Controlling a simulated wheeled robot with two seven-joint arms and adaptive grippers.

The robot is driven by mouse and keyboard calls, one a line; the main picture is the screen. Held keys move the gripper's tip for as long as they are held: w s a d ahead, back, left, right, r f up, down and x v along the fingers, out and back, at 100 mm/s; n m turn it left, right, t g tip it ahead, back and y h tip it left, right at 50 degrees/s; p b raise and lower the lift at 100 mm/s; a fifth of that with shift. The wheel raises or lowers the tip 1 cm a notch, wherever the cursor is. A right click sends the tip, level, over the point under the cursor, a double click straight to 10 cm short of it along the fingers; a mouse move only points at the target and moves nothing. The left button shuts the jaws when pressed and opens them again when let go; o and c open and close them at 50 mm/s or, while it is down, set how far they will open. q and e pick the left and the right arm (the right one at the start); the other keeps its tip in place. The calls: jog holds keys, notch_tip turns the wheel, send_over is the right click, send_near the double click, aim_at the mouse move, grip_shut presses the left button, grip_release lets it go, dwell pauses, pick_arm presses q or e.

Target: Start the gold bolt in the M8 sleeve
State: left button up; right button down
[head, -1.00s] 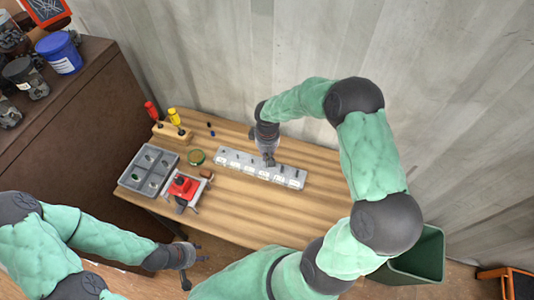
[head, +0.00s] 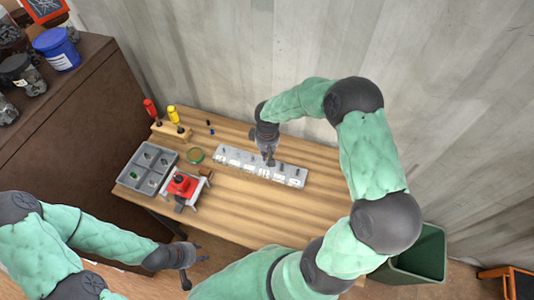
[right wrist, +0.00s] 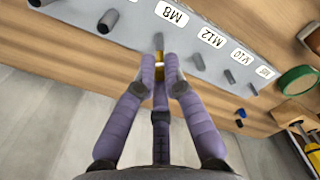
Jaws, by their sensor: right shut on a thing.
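The sleeve strip (head: 222,152) is a long pale bar on the bench with a row of dark grey sleeves and white size labels. In the right wrist view, the M8 label (right wrist: 172,13) is beside a grey sleeve (right wrist: 158,40) in line with my fingers. My right gripper (head: 269,161) is above the strip; in the right wrist view its fingertips (right wrist: 160,72) are shut on the gold bolt (right wrist: 159,57). Only a little gold shows, next to that sleeve; I cannot tell if it has entered. My left gripper (head: 197,268) is open and empty off the bench's front edge.
A grey compartment tray (head: 131,168), a red vise (head: 182,185) and a green tape ring (head: 195,155) sit left of the strip. A wooden block (head: 168,132) holds red and yellow screwdrivers. Clear bench lies in front of the strip. A green bin (head: 420,262) stands at right.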

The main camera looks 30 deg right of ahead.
jog(key=shift+f+b, duration=0.95)
jog(key=shift+f, duration=0.25)
jog(key=m, duration=1)
jog(key=c, duration=1.2)
grip_release()
jog(key=shift+c, duration=1.4)
